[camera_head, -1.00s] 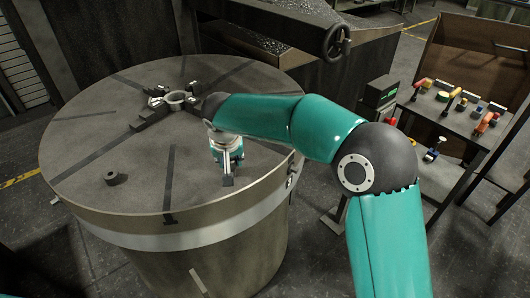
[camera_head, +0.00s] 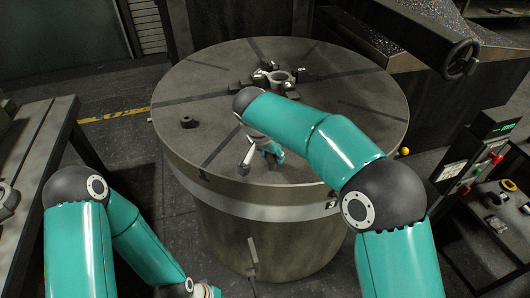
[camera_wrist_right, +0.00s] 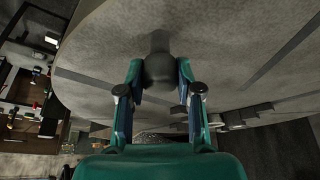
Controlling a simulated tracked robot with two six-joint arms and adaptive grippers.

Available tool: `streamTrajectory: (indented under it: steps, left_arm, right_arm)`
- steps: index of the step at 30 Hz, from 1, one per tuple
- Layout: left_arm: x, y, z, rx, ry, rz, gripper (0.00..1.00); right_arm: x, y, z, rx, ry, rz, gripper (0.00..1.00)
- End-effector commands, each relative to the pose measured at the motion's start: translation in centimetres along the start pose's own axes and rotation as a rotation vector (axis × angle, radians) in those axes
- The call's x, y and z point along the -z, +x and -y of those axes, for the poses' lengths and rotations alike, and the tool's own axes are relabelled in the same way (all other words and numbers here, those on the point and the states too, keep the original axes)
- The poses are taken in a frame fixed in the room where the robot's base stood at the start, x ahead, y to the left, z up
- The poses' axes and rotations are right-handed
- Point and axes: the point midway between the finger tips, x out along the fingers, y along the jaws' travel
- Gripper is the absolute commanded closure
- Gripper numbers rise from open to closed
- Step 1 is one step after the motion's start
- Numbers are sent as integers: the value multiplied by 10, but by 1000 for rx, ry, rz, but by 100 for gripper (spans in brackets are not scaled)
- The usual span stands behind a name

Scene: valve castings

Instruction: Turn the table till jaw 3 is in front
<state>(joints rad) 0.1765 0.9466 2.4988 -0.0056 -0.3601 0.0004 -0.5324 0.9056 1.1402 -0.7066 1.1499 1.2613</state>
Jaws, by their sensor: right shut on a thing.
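The round grey table (camera_head: 330,110) fills the middle of the head view. A grey ring (camera_head: 279,77) stands near its centre with dark jaws (camera_head: 245,85) around it, partly hidden by my right arm. A white mark that looks like a 3 (camera_head: 333,204) is on the rim, front right. My right gripper (camera_head: 257,154) is low over the front of the table top. In the right wrist view its fingers (camera_wrist_right: 160,92) are shut around a dark rounded knob (camera_wrist_right: 160,68) that rises from the table. My left arm shows at lower left; its gripper is out of view.
A small dark puck (camera_head: 188,122) sits on the table's left part. A dark bench (camera_head: 40,140) stands at left, with floor between it and the table. A handwheel (camera_head: 461,58) and a control box (camera_head: 470,165) are at right. A yellow ball (camera_head: 404,151) is near the table's right edge.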

Motion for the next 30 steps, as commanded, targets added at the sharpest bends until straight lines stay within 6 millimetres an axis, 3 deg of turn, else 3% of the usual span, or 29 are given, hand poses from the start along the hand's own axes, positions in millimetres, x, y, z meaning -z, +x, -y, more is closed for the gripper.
streamTrajectory:
  steps: [7, 8, 12, 23, 30]
  left_arm:
    - [0, 0, 0, 0, 0, 0, 60]
    - [0, 0, 0, 0, 0, 0, 60]
    - [0, 0, 0, 0, 0, 0, 60]
    - [0, 0, 0, 0, 0, 0, 60]
    - [0, 0, 0, 0, 0, 0, 60]
  right_arm:
    - [-5, 1, 5, 5, -5, 8, 100]
    - [-6, 0, 6, 7, -5, 8, 62]
    - [-6, -1, 8, 10, -8, 7, 40]
    - [-4, -4, 8, 11, -8, 4, 40]
    - [-5, -33, 7, 13, -8, 3, 40]
